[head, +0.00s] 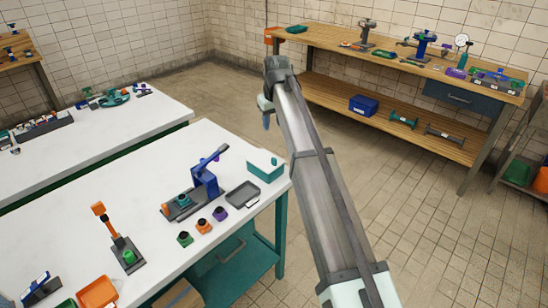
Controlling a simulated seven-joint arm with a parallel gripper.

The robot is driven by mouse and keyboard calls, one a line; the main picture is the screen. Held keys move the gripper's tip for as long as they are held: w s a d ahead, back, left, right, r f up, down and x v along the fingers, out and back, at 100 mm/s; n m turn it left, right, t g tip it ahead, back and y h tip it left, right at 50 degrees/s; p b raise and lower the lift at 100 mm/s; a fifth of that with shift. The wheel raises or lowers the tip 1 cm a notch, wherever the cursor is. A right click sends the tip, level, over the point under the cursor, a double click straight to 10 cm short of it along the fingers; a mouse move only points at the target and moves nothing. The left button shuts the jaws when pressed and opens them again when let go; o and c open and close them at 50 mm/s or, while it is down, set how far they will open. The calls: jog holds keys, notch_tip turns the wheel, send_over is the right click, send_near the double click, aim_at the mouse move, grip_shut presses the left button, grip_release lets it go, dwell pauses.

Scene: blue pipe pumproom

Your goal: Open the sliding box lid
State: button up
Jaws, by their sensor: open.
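A small teal box (266,169) with a pale lid (265,161) and a small knob on top stands at the right end of the white-topped table. The lid appears to be on the box. My gripper (266,118) is above and behind the box in the picture, at the far end of my arm, apart from the box. It is open; its fingers are small and partly hidden by the wrist, and I see nothing held in it.
Left of the box are a dark tray (243,194), a blue lever press (204,183) and several small coloured parts. An orange-handled tool (119,240) and an orange bin (98,292) stand at the front left. A wooden workbench (400,66) lines the back wall. Tiled floor lies between.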

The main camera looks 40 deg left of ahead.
aim_at(274, 159)
jog(key=f+n, duration=0.1)
jog(key=f, duration=0.3)
jog(key=d+f+n+g+h, duration=0.1)
jog(key=f, duration=0.4)
jog(key=s+f+n+h, duration=0.1)
jog(key=f+n, duration=0.1)
jog(key=f, duration=0.3)
jog(key=shift+d+g, duration=0.2)
jog(key=shift+g, duration=0.2)
grip_shut()
dwell(0.6)
